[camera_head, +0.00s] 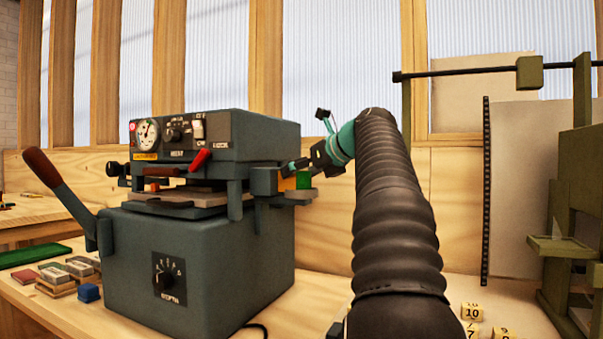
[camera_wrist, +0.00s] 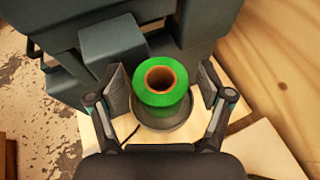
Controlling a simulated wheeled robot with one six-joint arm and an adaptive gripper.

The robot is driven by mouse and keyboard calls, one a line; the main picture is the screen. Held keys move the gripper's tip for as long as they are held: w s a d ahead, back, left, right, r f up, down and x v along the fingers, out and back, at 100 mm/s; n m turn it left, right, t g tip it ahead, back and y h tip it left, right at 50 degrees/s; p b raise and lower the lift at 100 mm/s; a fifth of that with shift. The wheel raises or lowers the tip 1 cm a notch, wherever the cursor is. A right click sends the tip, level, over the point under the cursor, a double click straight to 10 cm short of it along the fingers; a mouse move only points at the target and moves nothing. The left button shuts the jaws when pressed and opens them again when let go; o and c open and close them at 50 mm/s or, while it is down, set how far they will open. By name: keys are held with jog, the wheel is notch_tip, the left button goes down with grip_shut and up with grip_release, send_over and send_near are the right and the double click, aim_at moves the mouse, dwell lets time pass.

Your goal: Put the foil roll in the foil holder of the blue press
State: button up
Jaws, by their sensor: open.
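The green foil roll (camera_wrist: 163,94) has a brown hollow core and stands upright on the round grey dish of the foil holder (camera_wrist: 165,133). In the head view the green roll (camera_head: 303,180) shows on the holder's disc (camera_head: 300,194), at the right side of the blue-grey press (camera_head: 190,255). My gripper (camera_wrist: 161,80) is open, with one finger on each side of the roll. A gap shows between the roll and both fingers. In the head view my gripper (camera_head: 306,163) is just above the roll, partly hiding it.
The press's lever with a brown handle (camera_head: 43,168) sticks out at left. Small coloured blocks (camera_head: 85,265) and a green mat (camera_head: 35,254) lie left of it. Yellow number cubes (camera_head: 472,312) lie at front right. An olive frame (camera_head: 570,200) stands at far right; a wooden wall is behind.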

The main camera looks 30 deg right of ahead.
jog(key=p+v, duration=0.1)
jog(key=v, duration=1.1)
jog(key=shift+f, duration=0.2)
jog(key=s+a+f+n+g, duration=0.3)
jog(key=a+f+n+g, duration=0.2)
jog(key=a+f+n, duration=1.3)
jog(key=s+a+f+n+g, duration=0.1)
jog(key=s+a+f+n, duration=0.3)
jog(key=f, duration=0.5)
jog(key=s+a+f+n+h, duration=0.1)
jog(key=s+a+f+n, duration=0.3)
jog(key=f, duration=0.5)
jog(key=s+a+f+n+g, duration=0.1)
jog(key=s+a+f+n, duration=0.3)
jog(key=s+f+n, duration=0.4)
jog(key=shift+f+g+h, duration=0.3)
jog(key=shift+f+h, duration=0.1)
jog(key=shift+f, duration=0.1)
